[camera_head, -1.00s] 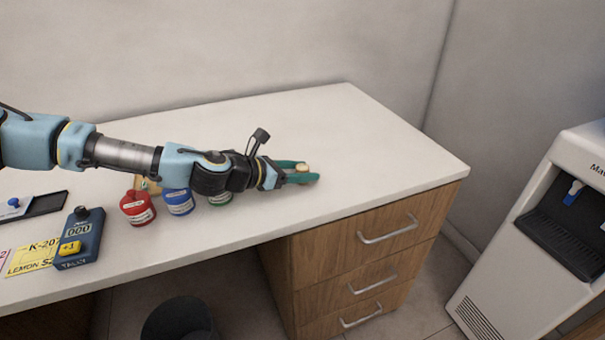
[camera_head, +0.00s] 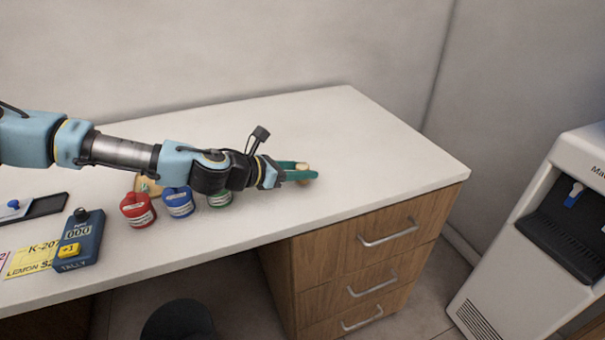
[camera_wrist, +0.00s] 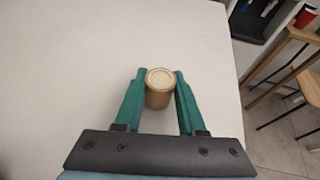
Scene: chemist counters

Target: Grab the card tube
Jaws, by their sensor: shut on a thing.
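The card tube (camera_wrist: 159,97) is a short tan cylinder with a pale round top. It stands upright between the green fingers of my gripper (camera_wrist: 160,88) in the wrist view. Both fingers touch its sides, so the gripper is shut on it. In the head view my gripper (camera_head: 304,171) reaches out over the right part of the counter. There the tube (camera_head: 302,167) shows only partly between the fingers. Whether its base rests on the counter or is just above it, I cannot tell.
The counter (camera_head: 370,135) is clear around the tube. A water dispenser (camera_head: 560,235) stands to the right.

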